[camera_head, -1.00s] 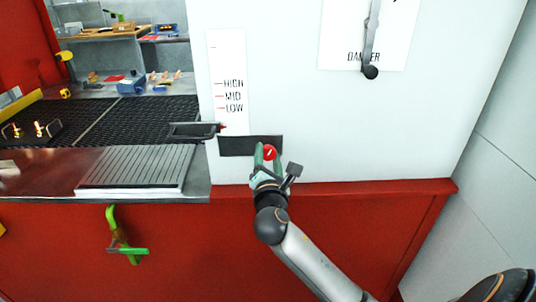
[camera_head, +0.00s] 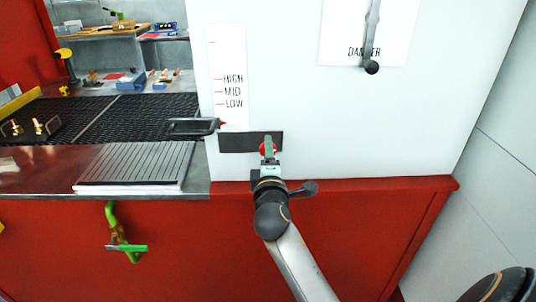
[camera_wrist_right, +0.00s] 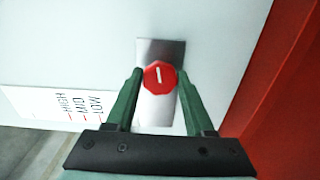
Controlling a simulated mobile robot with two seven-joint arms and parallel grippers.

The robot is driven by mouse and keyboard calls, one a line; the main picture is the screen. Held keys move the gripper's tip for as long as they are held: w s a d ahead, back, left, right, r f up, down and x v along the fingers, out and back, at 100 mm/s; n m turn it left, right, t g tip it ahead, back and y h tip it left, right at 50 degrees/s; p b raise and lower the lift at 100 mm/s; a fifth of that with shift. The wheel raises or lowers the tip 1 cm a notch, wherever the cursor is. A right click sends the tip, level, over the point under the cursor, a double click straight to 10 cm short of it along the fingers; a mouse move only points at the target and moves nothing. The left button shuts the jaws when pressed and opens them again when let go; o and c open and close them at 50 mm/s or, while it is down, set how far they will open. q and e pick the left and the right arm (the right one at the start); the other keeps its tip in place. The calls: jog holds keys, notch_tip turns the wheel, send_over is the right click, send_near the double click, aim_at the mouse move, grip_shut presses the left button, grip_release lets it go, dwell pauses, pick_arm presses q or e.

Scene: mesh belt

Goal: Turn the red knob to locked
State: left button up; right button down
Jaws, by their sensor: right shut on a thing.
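The red knob (camera_wrist_right: 159,77) is an octagonal dial with a white line, on a metal plate (camera_wrist_right: 158,112) fixed to the white panel. In the right wrist view the knob sits between the two green fingers of my right gripper (camera_wrist_right: 160,80), which is shut on it. In the head view the right gripper (camera_head: 268,150) covers most of the knob (camera_head: 266,148), and the plate (camera_head: 236,142) looks dark. I see no "locked" marking in either view. My left gripper is not in view.
A black-handled lever (camera_head: 371,67) hangs over the DANGER sign on the panel. A HIGH-MID-LOW scale (camera_head: 231,95) with a dark slider bracket (camera_head: 193,126) is left of the knob. A mesh belt (camera_head: 100,122) and red counter front (camera_head: 60,245) lie left and below.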

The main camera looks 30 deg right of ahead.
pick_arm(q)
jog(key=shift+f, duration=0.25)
pick_arm(e)
jog(key=shift+m, duration=1.1)
jog(key=shift+c, duration=1.3)
grip_release()
